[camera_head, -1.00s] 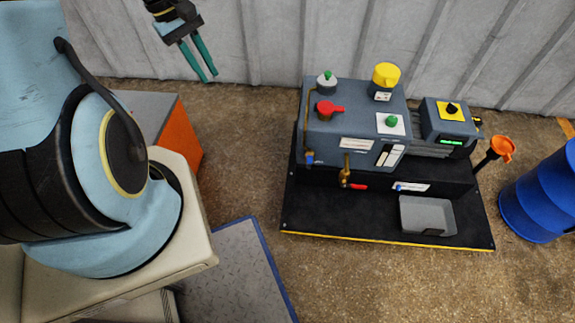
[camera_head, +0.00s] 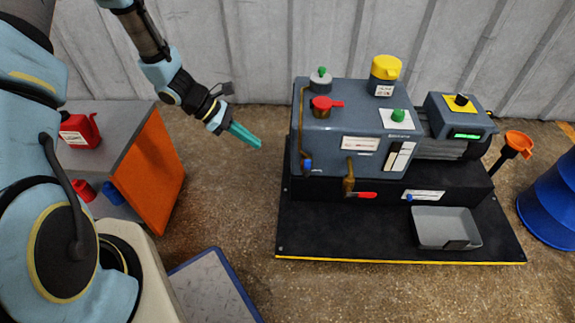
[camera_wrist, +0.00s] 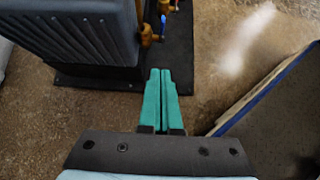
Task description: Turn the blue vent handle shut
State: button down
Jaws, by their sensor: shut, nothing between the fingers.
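The blue vent handle (camera_head: 308,165) is small and sits on a brass fitting at the lower left of the grey pump housing (camera_head: 345,125). In the wrist view a blue handle (camera_wrist: 163,27) shows beside the pump's ribbed end, beyond my fingertips. My gripper (camera_head: 258,143) is left of the pump, apart from it, with its teal fingers angled down to the right. In the wrist view my gripper (camera_wrist: 160,72) has its two fingers side by side, shut and empty. The exact turn of the handle is too small to tell.
A red-handled drain tap (camera_head: 360,195) is on the pump's front. A grey tray (camera_head: 447,228) lies on the black base plate (camera_head: 350,235). An orange-sided cabinet (camera_head: 160,165) stands left, a blue drum (camera_head: 550,205) right. Bare floor lies between cabinet and pump.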

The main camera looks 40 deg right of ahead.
dwell(0.3)
jog(key=b, duration=0.3)
send_near(307, 169)
jog(key=shift+w+f+x, duration=0.25)
jog(key=shift+w+x, duration=0.1)
jog(key=shift+x, duration=2.05)
jog(key=shift+r, duration=0.1)
jog(key=shift+s+d+r+y+p, duration=0.15)
jog(key=shift+y+p, duration=0.15)
jog(key=shift+p, duration=0.45)
